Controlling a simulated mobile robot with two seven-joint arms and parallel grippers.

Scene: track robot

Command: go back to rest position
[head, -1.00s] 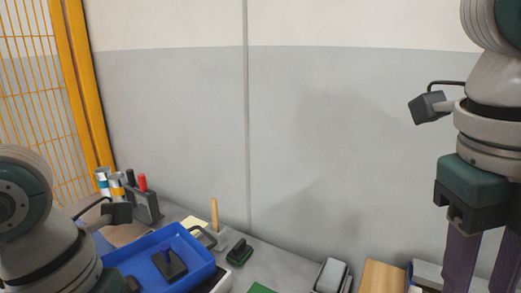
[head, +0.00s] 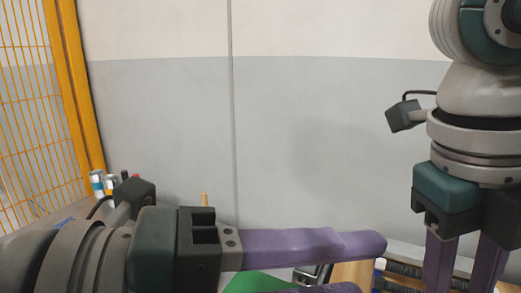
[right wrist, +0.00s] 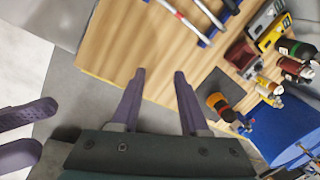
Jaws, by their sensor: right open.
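My left gripper (head: 367,267) reaches in from the left in the head view and lies level across the bottom, pointing right. Its two purple fingers are apart with nothing seen held between them; the lower one is mostly cut off by the frame edge. Its fingers also show at the left edge of the right wrist view (right wrist: 22,135). My right gripper (head: 464,268) hangs pointing down at the right of the head view, its tips cut off. In the right wrist view (right wrist: 160,74) its fingers are open and empty above a wooden board (right wrist: 118,45).
Tools and bottles, including an orange-and-black bottle (right wrist: 222,106), lie on or beside the board, near a blue container (right wrist: 285,130). A yellow mesh fence (head: 35,110) stands left, a grey-and-white wall (head: 320,110) behind. A green item (head: 255,283) lies below my left gripper.

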